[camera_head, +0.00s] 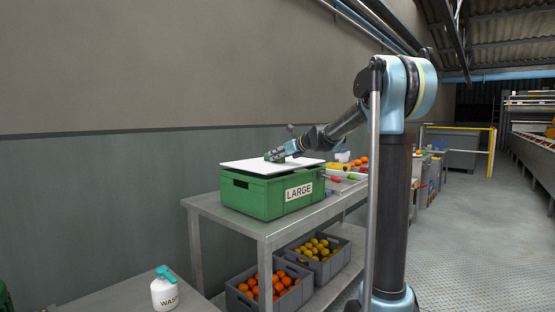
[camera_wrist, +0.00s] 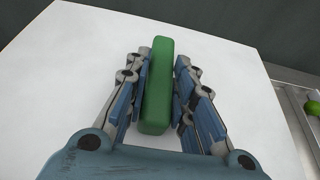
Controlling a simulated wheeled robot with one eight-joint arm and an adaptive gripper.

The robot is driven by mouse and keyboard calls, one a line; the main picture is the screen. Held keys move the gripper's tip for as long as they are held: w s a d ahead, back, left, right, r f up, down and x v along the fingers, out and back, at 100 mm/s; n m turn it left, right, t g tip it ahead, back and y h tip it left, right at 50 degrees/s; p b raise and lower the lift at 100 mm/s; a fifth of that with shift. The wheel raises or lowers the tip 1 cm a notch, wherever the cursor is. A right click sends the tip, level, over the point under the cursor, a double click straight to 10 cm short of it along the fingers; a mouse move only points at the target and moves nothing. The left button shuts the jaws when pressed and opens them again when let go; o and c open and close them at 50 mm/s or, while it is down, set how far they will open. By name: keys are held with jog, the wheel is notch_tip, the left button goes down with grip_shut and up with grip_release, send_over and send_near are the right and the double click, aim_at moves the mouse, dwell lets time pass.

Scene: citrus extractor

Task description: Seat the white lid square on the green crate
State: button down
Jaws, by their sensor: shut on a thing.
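The white lid (camera_head: 250,165) lies over the top of the green crate (camera_head: 247,194), which carries a "LARGE" label and stands on a grey metal table. The lid looks slightly askew to the crate, and a dark gap shows under its front edge. In the wrist view the lid (camera_wrist: 75,65) fills most of the picture and hides the crate. My gripper (camera_head: 274,156) is above the lid, shut on its green handle. The handle (camera_wrist: 157,90) stands between both fingers in the wrist view.
Grey crates of oranges (camera_head: 268,289) and lemons (camera_head: 319,254) stand on the shelf below. A tray with fruit (camera_head: 346,180) is to the right of the crate. A white bottle (camera_head: 165,290) stands on a lower surface at front left. The wall is close behind.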

jog(key=shift+f, duration=1)
jog(key=c, duration=1.3)
grip_release()
notch_tip(320, 180, up, 4)
send_over(296, 165)
jog(key=shift+s+r, duration=0.2)
jog(key=shift+s, duration=0.1)
jog(key=s+d+f+n+g+h, duration=0.2)
jog(key=s+d+f+n, duration=0.4)
jog(key=s+f, duration=0.5)
jog(key=s+d+f+n+g+h, duration=0.2)
jog(key=s+d+f+n+h, duration=0.2)
jog(key=s+f+n, duration=0.7)
jog(key=s+d+f+n+g+h, duration=0.2)
jog(key=s+d+f+n, duration=0.6)
jog(key=s, duration=1.4)
notch_tip(296, 165, down, 5)
jog(key=shift+s+f+n+h, duration=0.2)
jog(key=shift+n+h, duration=0.4)
jog(key=shift+h, duration=0.5)
